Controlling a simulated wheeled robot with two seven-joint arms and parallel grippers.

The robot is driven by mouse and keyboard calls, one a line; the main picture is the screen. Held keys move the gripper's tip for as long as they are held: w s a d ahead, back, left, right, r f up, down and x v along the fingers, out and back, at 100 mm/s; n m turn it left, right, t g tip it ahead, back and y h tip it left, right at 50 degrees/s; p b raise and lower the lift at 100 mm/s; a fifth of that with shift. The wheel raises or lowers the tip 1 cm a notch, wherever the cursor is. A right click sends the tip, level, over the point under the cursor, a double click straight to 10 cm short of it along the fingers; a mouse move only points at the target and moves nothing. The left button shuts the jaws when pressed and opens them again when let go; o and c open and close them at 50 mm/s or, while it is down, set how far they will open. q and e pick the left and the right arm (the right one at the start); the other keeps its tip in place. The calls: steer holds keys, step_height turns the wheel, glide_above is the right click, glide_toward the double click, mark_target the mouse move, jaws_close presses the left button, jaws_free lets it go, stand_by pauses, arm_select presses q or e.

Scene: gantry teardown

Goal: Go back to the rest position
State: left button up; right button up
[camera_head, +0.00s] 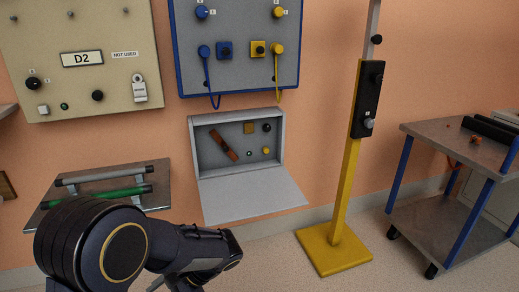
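My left arm, dark with a gold ring at a joint, comes in from the bottom left and reaches toward the bottom middle. No gripper fingers can be made out on it. My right arm and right gripper are outside the view. No part of my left arm visibly holds anything.
A wall shelf (158,200) with grey and green bars is behind my arm. An open grey box (208,153) has its flap lowered. Panels D2 (110,40) and blue-framed (235,75) hang above. A yellow post (346,190) and a cart (440,140) stand right, with floor between.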

arm_select(q)
steer(key=s+d+r+n+t+h+p, duration=0.1)
steer(key=s+r+n+t+h, duration=0.35)
steer(key=s+h, duration=0.3)
steer(key=s+d+r+n+t+h+p, duration=0.1)
steer(key=s+r+n+t+h, duration=0.4)
steer(key=s, duration=0.4)
step_height(320, 180, up, 39)
steer(key=g+h+p, duration=0.1)
steer(key=p, duration=3.6)
steer(key=shift+d+n+g+p, duration=0.15)
steer(key=shift+n+g+p, duration=0.2)
steer(key=shift+n, duration=0.1)
steer(key=shift+c, duration=0.4)
